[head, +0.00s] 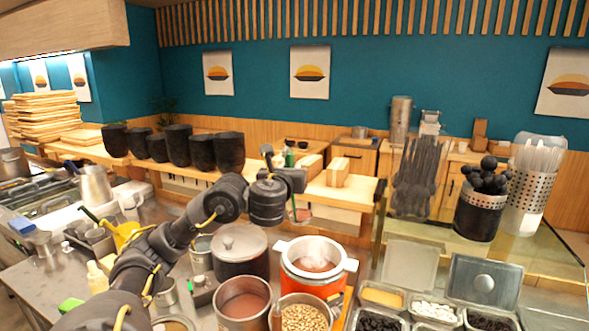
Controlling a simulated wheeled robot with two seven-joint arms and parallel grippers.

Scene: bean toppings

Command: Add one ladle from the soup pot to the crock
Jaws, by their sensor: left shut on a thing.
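My left arm reaches in from the lower left, and its gripper (291,181) is shut on a ladle whose small round bowl (299,215) hangs below it. The ladle bowl is above the back rim of an orange pot with a wide white rim (346,266), which holds steaming reddish-brown soup (314,264). The grip on the handle is too small to see clearly. A steel pot of brownish liquid (243,304) stands in front left of it. Several black crock-like vessels (178,143) stand on the wooden shelf behind. I cannot tell which one is the crock. My right gripper is out of view.
A black lidded pot (240,256) stands left of the orange pot. A steel pot of beans (303,318) is in front. Topping trays (382,296) lie to the right, near a black utensil holder (478,215). The wooden shelf (350,190) runs behind the gripper.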

